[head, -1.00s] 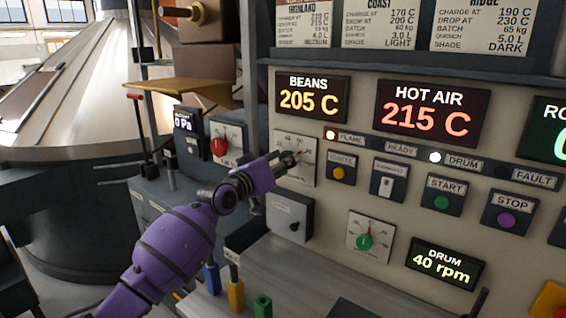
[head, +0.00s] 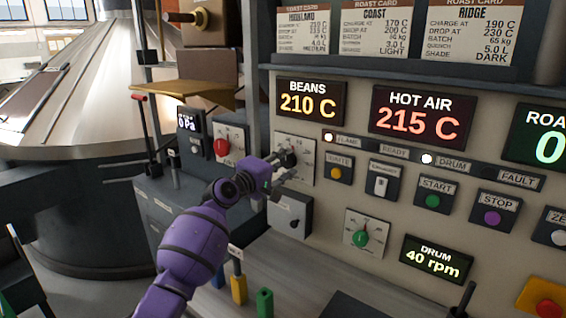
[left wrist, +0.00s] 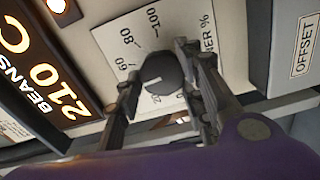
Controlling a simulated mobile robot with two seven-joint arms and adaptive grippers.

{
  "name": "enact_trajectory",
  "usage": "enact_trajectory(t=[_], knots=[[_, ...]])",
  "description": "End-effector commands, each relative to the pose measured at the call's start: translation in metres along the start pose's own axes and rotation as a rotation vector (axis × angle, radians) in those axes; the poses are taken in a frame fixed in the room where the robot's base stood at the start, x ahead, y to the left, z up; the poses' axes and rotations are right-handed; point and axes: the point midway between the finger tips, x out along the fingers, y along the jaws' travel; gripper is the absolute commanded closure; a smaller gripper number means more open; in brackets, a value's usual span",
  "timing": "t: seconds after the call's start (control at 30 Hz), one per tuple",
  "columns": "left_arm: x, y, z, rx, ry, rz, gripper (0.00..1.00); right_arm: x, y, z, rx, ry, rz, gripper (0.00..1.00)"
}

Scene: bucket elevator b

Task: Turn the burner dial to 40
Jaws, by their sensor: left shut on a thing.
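The burner dial (left wrist: 160,72) is a round black knob on a white scale plate (left wrist: 110,35); 100, 80, 60 and 20 are readable in the left wrist view, where 40 is hidden behind a finger. A short white mark shows on the knob on its 20 side; its exact reading cannot be told. My left gripper (left wrist: 158,68) is shut on the dial, one finger on each side. In the head view, my left gripper (head: 285,164) is at the dial plate (head: 307,150) below the beans display. My right gripper is not in view.
A grey box with a knob (head: 290,214) sits just below the dial. A red knob (head: 221,146) is to its left and a white gauge with a green knob (head: 361,238) is lower right. The beans display (head: 311,103) reads 210 C.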

Motion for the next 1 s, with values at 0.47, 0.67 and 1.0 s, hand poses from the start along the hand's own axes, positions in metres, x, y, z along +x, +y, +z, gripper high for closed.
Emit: enact_trajectory(t=[0.47,0.67,1.0], knots=[[0.0006,0.0082,-0.0012,-0.264,-0.001,0.012,0.90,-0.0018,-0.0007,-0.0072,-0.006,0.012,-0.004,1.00],[0.0005,0.0088,-0.0022,-0.298,0.000,0.013,0.90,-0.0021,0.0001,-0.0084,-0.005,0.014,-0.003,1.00],[0.0003,0.0104,-0.0034,-0.302,0.002,0.015,0.90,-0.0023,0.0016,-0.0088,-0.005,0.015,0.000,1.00]])
